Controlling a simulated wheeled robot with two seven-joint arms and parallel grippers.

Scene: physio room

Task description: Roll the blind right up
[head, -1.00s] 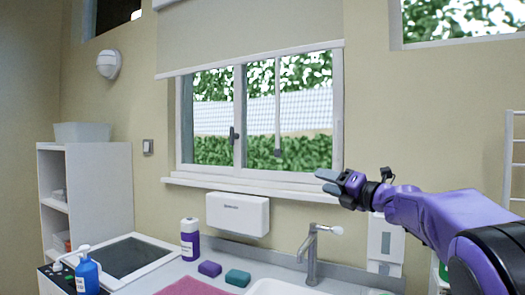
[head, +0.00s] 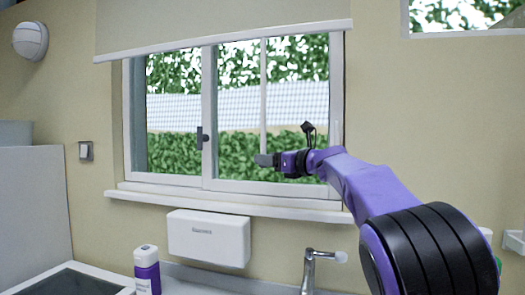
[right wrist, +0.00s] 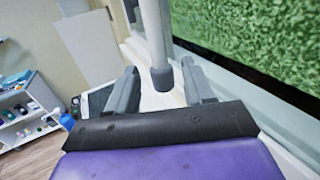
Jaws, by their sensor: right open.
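The beige blind (head: 215,18) covers the top of the window, and its white bottom bar (head: 225,40) hangs slightly tilted in the picture. A thin pale wand (head: 263,95) hangs below the blind in front of the right pane. My right gripper (head: 262,160) is at the wand's lower end, which its fingers hide in the head view. In the right wrist view the wand's grey end knob (right wrist: 162,79) stands between the two open fingers, with gaps on both sides. My left gripper is not in view.
The white window sill (head: 235,206) juts out below my right gripper. A dark window handle (head: 201,138) is to the left. Below are a white dispenser (head: 209,238), a tap (head: 312,262) and a purple bottle (head: 147,272).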

